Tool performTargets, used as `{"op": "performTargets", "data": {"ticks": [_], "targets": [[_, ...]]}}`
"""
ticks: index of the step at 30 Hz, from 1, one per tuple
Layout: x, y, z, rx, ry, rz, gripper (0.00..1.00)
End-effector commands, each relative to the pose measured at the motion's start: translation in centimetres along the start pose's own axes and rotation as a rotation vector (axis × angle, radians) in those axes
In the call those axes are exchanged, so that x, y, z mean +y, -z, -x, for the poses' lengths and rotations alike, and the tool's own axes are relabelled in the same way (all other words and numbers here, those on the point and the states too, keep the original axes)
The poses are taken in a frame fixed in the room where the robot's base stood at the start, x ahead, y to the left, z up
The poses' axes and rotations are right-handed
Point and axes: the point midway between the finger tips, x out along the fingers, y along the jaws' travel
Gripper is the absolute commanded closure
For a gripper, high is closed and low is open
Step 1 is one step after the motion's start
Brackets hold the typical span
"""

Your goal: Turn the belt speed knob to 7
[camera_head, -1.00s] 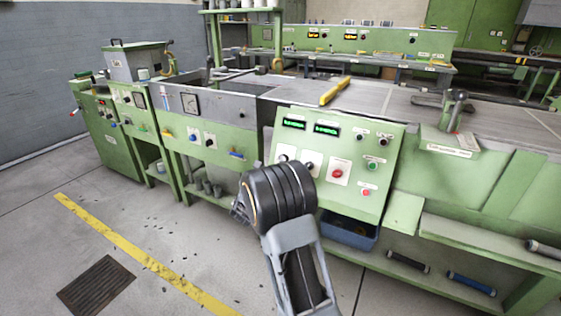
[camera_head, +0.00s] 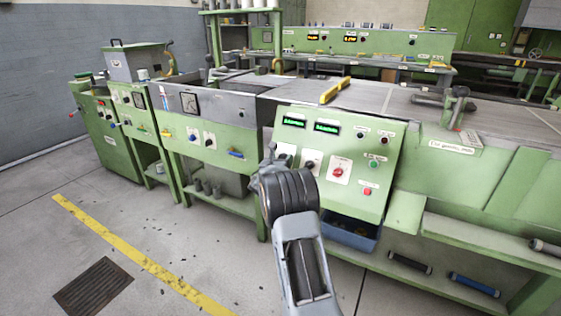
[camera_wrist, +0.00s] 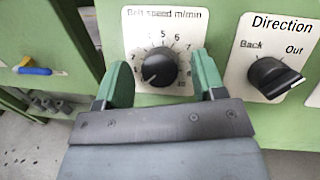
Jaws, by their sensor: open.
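The belt speed knob (camera_wrist: 159,70) is a round black knob on a white dial plate (camera_wrist: 139,28) marked "Belt speed m/min". A pale mark on it seems to point to the lower left, away from the 7 at the upper right. My gripper (camera_wrist: 161,64) is open, with one green finger on the left of the knob and one on the right. Gaps show between fingers and knob; the depth is hard to tell. In the head view my gripper (camera_head: 271,153) is at the left of the control panel (camera_head: 345,197), and the knob is largely hidden there.
The black Direction knob (camera_wrist: 274,76) sits close to the right finger, and it also shows in the head view (camera_head: 310,166). A red knob (camera_head: 338,172), several buttons and two green displays (camera_head: 294,122) share the panel. A blue bin (camera_head: 349,233) is below.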

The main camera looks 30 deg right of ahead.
Motion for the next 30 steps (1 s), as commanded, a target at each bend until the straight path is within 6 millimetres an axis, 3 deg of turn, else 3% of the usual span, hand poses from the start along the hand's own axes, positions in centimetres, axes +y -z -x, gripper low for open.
{"op": "performTargets", "data": {"ticks": [5, 19, 30], "targets": [[-0.01, -0.01, 0.01, 0.000, 0.000, 0.000, 0.39], [-0.01, -0.03, 0.03, 0.000, 0.000, 0.000, 0.84], [0.09, 0.21, 0.03, -0.006, 0.030, -0.072, 0.85]]}}
